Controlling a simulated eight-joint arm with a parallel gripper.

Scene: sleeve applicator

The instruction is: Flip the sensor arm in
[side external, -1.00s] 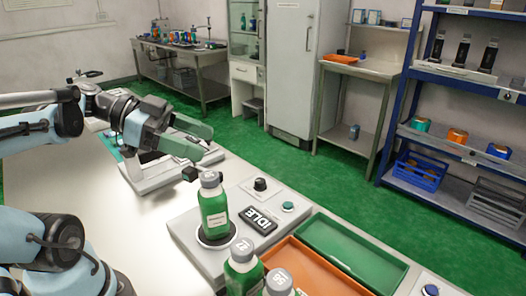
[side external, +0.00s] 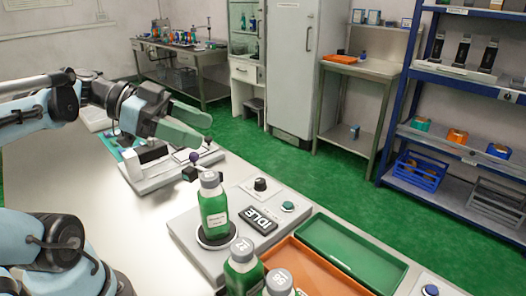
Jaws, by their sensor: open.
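The sleeve applicator (side external: 240,222) is a grey unit on the white bench, with a black knob, a teal button and a display (side external: 259,220) reading IDLE. A green bottle with a grey cap (side external: 213,207) stands upright on its round black seat. The sensor arm seems to be the dark piece with a black block (side external: 190,174) just behind the bottle; its exact pose is hard to tell. My gripper (side external: 200,128) is open and empty, with green fingers pointing right, above and behind that block and apart from it.
A grey fixture with a small dark ball knob (side external: 194,157) lies under my gripper. Two more capped bottles (side external: 243,268) stand at the front. An orange tray (side external: 305,272) and a green tray (side external: 352,250) lie right of the applicator.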

